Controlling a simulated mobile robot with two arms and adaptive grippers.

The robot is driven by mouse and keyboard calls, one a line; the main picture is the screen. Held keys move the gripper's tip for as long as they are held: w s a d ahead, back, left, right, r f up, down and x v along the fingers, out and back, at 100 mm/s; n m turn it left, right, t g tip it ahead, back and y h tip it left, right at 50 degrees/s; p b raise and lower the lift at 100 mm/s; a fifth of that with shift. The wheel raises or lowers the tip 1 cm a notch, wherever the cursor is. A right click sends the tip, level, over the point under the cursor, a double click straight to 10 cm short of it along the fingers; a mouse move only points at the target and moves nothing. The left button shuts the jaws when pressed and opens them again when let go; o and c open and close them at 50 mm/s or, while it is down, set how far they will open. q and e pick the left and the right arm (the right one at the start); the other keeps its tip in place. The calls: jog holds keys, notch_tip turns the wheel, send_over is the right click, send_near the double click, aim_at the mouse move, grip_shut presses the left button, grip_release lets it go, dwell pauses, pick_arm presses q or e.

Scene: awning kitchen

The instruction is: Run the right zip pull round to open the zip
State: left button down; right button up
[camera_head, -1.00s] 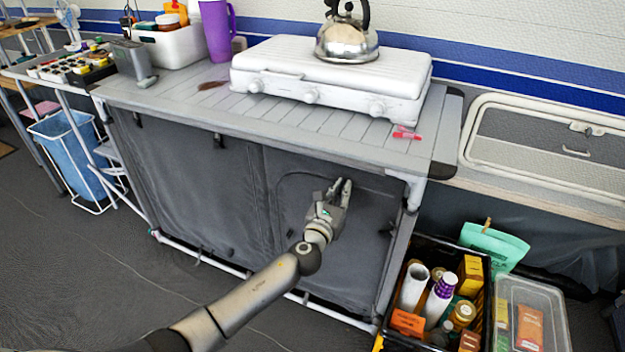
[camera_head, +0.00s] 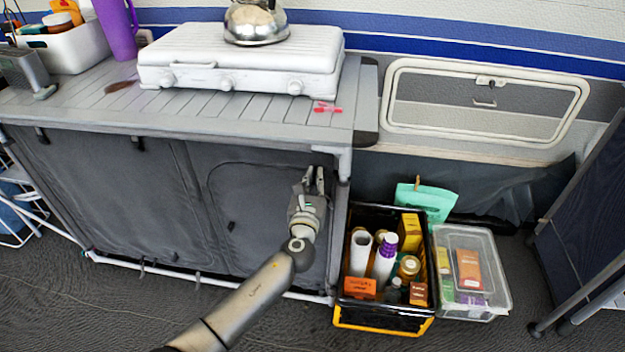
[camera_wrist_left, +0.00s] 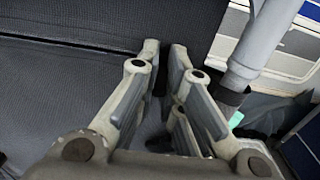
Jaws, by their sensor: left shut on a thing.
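The grey fabric front (camera_head: 110,190) of the kitchen unit has a right-hand panel (camera_head: 262,215) with an arched zip line (camera_head: 245,164) along its top. My left gripper (camera_head: 314,178) is at the upper right of this panel, near the unit's right corner leg. The left wrist view shows the two fingertips (camera_wrist_left: 166,52) close together against the dark fabric (camera_wrist_left: 85,85). A small dark tab (camera_head: 231,226) shows on the panel left of the gripper. My right gripper is out of view.
The white corner leg (camera_head: 344,165) is close to the gripper's right; it also shows in the left wrist view (camera_wrist_left: 262,40). A black crate of goods (camera_head: 352,218) and a clear plastic box (camera_head: 497,270) stand on the floor right of the unit. A white stove (camera_head: 240,60) is on top.

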pick_arm(q)
jog(key=c, duration=1.5)
grip_release()
jog(key=shift+d, duration=0.35)
jog(key=shift+c, duration=0.2)
jog(key=shift+a, duration=0.1)
jog(key=shift+s+a, duration=0.1)
jog(key=shift+s, duration=0.4)
jog(key=s, duration=1.1)
jog(key=shift+a, duration=0.35)
